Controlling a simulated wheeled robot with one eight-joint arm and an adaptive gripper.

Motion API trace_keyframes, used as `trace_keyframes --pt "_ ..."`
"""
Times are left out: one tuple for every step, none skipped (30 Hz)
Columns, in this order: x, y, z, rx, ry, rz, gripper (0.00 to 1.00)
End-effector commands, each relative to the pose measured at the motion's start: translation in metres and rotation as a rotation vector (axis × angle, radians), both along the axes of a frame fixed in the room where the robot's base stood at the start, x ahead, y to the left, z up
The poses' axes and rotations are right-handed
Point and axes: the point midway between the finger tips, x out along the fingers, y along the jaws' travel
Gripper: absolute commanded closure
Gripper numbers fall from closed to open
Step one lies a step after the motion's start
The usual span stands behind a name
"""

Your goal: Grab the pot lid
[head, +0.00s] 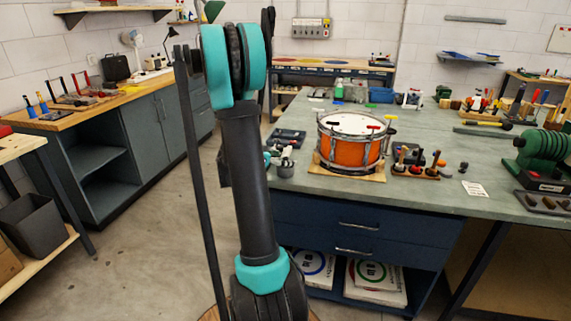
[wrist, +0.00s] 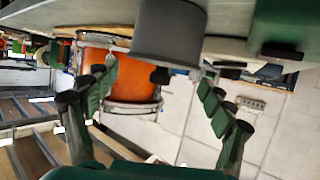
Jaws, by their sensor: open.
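A grey cylindrical pot (head: 285,169) stands at the near left edge of the bench, beside the drum. In the wrist view, which is upside down, the grey pot (wrist: 168,38) shows large at the top centre. A small dark knob (wrist: 160,75) shows at its end, seemingly on the pot lid; the lid itself is seen nearly edge-on and is hard to tell from the pot. My gripper (wrist: 158,72) is open, with its green fingers apart on either side of the knob. I cannot tell whether they touch anything. In the head view my arm hides most of the gripper.
An orange drum (head: 350,150) stands on a wooden board right of the pot. A dark tray (head: 288,138) lies behind the pot, and a wooden tool holder (head: 415,170) stands right of the drum. Bare bench top (head: 440,204) lies in front of the holder.

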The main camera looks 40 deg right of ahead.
Motion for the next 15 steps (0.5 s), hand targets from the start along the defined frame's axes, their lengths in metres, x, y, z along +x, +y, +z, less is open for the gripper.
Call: trace_keyframes --pt "0.0004 -0.007 -0.0028 0.0 -0.001 -0.001 0.17" --pt "0.0006 -0.0096 -0.0039 0.0 0.0 -0.002 0.17" --pt "0.0004 -0.012 -0.0049 0.0 0.001 -0.002 0.17" --pt "0.0005 -0.013 -0.0053 0.0 0.0 -0.001 0.17" --pt "0.0006 -0.0132 -0.0054 0.0 0.0 -0.001 0.17" --pt "0.0007 -0.0132 -0.0054 0.0 0.001 0.0 0.17" --pt "0.0008 -0.0129 -0.0053 0.0 0.001 0.0 0.17" --pt "0.0008 -0.0128 -0.0053 0.0 0.001 0.0 0.17" --pt "0.0008 -0.0128 -0.0053 0.0 0.001 0.0 0.17" --pt "0.0008 -0.0127 -0.0053 0.0 0.001 0.0 0.19" --pt "0.0008 -0.0128 -0.0052 0.0 0.001 0.0 0.22" --pt "0.0008 -0.0128 -0.0052 0.0 0.001 0.0 0.27" --pt "0.0009 -0.0127 -0.0052 0.0 0.001 0.0 0.31" --pt "0.0009 -0.0127 -0.0052 0.0 0.001 0.0 0.35" --pt "0.0009 -0.0127 -0.0052 0.0 0.001 0.0 0.4"
